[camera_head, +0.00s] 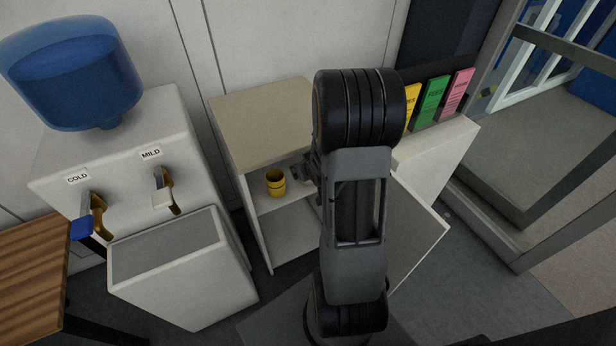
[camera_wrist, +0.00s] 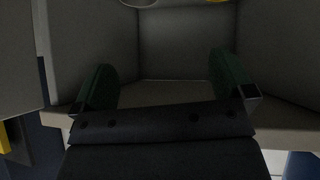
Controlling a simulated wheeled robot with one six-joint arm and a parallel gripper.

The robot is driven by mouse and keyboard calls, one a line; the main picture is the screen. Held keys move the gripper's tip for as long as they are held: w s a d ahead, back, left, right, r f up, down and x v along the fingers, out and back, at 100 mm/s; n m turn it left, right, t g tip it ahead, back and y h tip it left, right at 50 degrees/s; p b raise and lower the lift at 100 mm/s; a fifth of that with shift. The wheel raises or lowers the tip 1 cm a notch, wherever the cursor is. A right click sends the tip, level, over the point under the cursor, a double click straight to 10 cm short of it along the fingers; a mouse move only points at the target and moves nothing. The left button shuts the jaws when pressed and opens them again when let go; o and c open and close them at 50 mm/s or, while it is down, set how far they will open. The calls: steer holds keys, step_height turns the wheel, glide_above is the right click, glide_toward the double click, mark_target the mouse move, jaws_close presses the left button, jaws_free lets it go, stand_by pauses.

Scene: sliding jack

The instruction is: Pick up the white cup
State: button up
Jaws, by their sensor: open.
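A pale, rounded thing (camera_wrist: 138,3) shows at the top edge of the wrist view. It may be the white cup, but only its lower edge is in frame. No white cup shows in the head view, where my arm covers part of the cabinet. My gripper (camera_wrist: 165,85) is open, its two dark green fingers wide apart with nothing between them. It points into the cabinet compartment, and the pale thing lies ahead of it. In the head view, part of my gripper (camera_head: 299,172) shows right of a yellow cup (camera_head: 275,182).
The cabinet door (camera_head: 422,235) is swung open at right. A water dispenser (camera_head: 150,130) stands left, and colored binders (camera_head: 432,100) stand back right.

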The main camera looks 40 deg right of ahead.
steer(key=d+f+m+t+b, duration=0.1)
steer(key=d+f+t, duration=0.35)
steer(key=f, duration=0.35)
steer(key=x, duration=1.2)
steer(key=shift+w+d+f, duration=0.1)
steer(key=shift+d+f, duration=0.3)
steer(key=shift+f, duration=0.05)
steer(key=c, duration=1.1)
steer(key=shift+r, duration=0.15)
